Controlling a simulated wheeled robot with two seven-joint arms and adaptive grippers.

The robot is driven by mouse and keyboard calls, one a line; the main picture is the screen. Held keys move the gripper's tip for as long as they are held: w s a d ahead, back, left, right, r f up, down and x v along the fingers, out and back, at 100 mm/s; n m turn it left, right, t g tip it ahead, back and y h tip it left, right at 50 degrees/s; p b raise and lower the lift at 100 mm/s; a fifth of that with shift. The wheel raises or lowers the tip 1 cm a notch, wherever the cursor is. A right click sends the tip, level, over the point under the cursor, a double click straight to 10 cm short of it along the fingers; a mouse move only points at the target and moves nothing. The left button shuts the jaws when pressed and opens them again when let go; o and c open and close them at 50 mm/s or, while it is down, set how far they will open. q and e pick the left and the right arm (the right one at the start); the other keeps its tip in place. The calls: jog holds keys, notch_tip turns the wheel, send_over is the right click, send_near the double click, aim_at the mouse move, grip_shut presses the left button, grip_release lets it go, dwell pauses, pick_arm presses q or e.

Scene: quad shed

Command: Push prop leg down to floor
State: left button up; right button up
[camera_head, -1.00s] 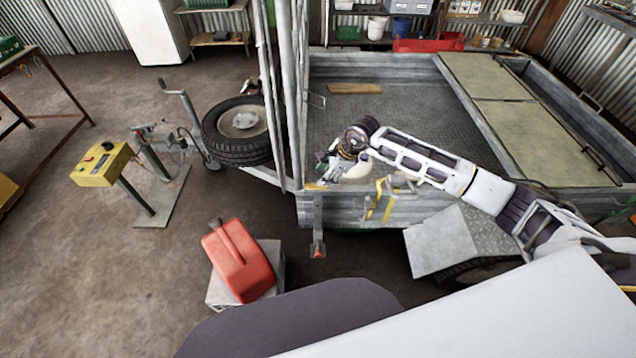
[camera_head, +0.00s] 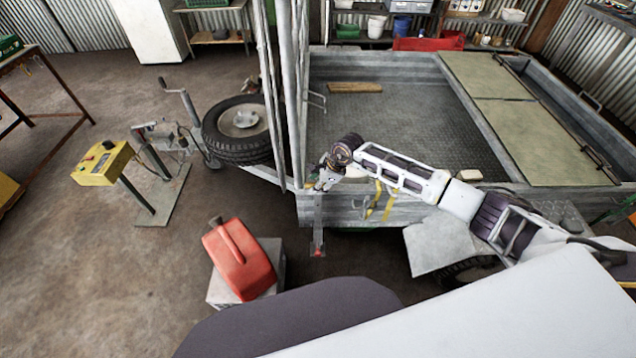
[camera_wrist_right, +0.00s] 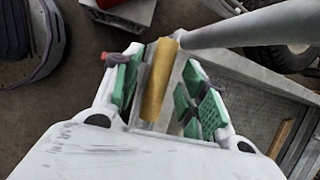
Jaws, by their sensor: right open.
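The prop leg (camera_head: 318,225) is a narrow grey upright at the trailer's front corner, with a red part at its lower end. Its foot is low, near the floor; I cannot tell whether it touches. My right gripper (camera_head: 322,178) is at the top of the leg. In the wrist view, the right gripper (camera_wrist_right: 160,85) is open, with green pads on either side of a yellow cylinder (camera_wrist_right: 158,80), which seems to be the leg's top grip. I cannot tell whether either pad touches it. My left gripper is not in view.
The trailer (camera_head: 400,110) has tall grey posts (camera_head: 295,90) close beside the gripper. A yellow strap (camera_head: 374,202) hangs on its side. A red jerrycan (camera_head: 240,262) stands on a grey block at front left. A spare wheel (camera_head: 240,130) lies left of the posts. Floor at left is partly clear.

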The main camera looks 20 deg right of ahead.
jog(key=c, duration=0.8)
jog(key=shift+r, duration=0.15)
grip_shut()
jog(key=shift+w, duration=0.1)
jog(key=shift+d, duration=0.1)
